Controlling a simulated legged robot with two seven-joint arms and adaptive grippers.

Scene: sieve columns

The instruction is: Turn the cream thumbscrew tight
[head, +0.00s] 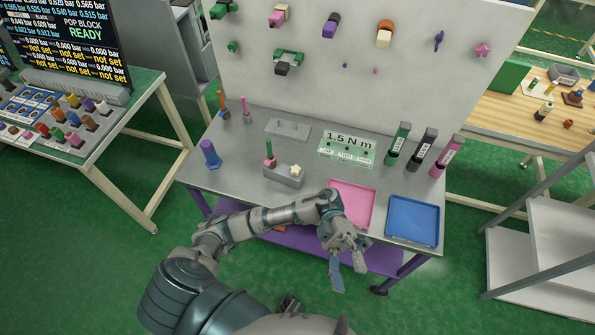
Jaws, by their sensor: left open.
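The cream thumbscrew (295,169) is a small star-shaped knob on top of a low grey block (284,179) near the middle of the grey metal bench (226,175). A pink and green piece (269,159) stands at the left end of the same block. My left gripper (349,276) is open and empty, with its two fingers pointing down in front of the bench's front edge. It is to the right of and nearer than the thumbscrew, well apart from it. My right gripper does not show.
A pink tray (352,203) and a blue tray (413,219) lie right of the block. A torque display (347,149) reading 1.5 N m and several upright labelled holders (421,152) stand behind. A purple bottle-shaped piece (210,153) stands left. A white pegboard (345,95) closes the back.

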